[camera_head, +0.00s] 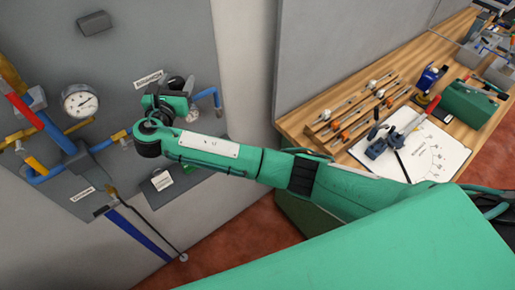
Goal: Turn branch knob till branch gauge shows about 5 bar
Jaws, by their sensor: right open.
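My right arm reaches across to the grey wall panel, and my right gripper (180,92) is at the panel beside a labelled fitting. The gripper is open; its fingers are small and partly hidden by my wrist. A dark round part (176,83) shows just above the gripper, below a white label (148,78). I cannot tell if it is the branch knob or whether the fingers touch it. A round white-faced gauge (80,101) is on the panel to the left; its reading is too small to tell. My left gripper is out of view.
Blue pipes (217,99) and yellow pipes run across the panel, with a red-handled lever (22,110) at left. A wooden workbench (292,123) at right holds tools, a white sheet (438,152) and a green box (466,104). Red floor shows between.

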